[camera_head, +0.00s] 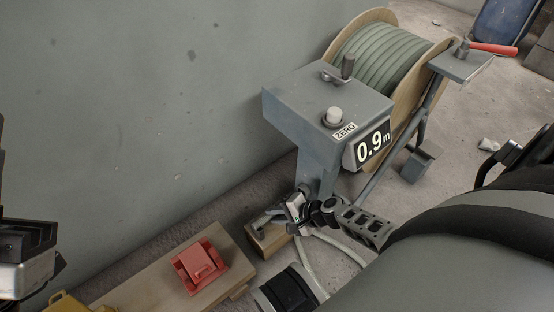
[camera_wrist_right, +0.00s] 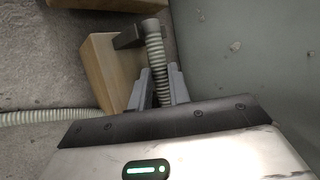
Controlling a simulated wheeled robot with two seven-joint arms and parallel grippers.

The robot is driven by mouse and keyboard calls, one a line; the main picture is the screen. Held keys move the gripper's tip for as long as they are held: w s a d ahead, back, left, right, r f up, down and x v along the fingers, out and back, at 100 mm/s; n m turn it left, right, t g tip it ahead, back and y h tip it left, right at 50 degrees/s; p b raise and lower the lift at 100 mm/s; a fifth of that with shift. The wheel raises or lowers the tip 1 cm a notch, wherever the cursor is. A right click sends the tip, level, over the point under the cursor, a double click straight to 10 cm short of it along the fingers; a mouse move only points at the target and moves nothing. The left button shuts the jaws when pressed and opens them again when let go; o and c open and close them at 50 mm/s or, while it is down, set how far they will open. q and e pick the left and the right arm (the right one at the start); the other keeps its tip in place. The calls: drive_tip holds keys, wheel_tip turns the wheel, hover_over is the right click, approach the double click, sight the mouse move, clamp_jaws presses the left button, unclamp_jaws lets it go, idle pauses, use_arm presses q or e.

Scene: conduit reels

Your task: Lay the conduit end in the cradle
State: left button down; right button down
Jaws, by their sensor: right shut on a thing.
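My right gripper (camera_wrist_right: 164,92) is shut on the ribbed grey-green conduit (camera_wrist_right: 154,55). The conduit's open end sticks out past the fingers in the wrist view. A dark bracket (camera_wrist_right: 127,38), which looks like the cradle, sits on a wooden block (camera_wrist_right: 98,70) just left of the conduit end; whether they touch I cannot tell. In the head view my right gripper (camera_head: 296,207) is low in front of the reel stand, beside the wooden block (camera_head: 270,240). Part of my left gripper (camera_head: 25,262) shows at the left edge; its fingers cannot be made out.
The reel (camera_head: 385,60) of green conduit stands behind a grey counter box (camera_head: 325,95) reading 0.9 m. A red clamp (camera_head: 200,265) sits on a wooden plank (camera_head: 150,275), with a yellow thing (camera_head: 68,304) at its near end. A grey wall (camera_head: 120,100) runs along the left.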

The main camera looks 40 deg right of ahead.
drive_tip(key=c, duration=0.9)
unclamp_jaws()
drive_tip(key=shift+r, duration=0.1)
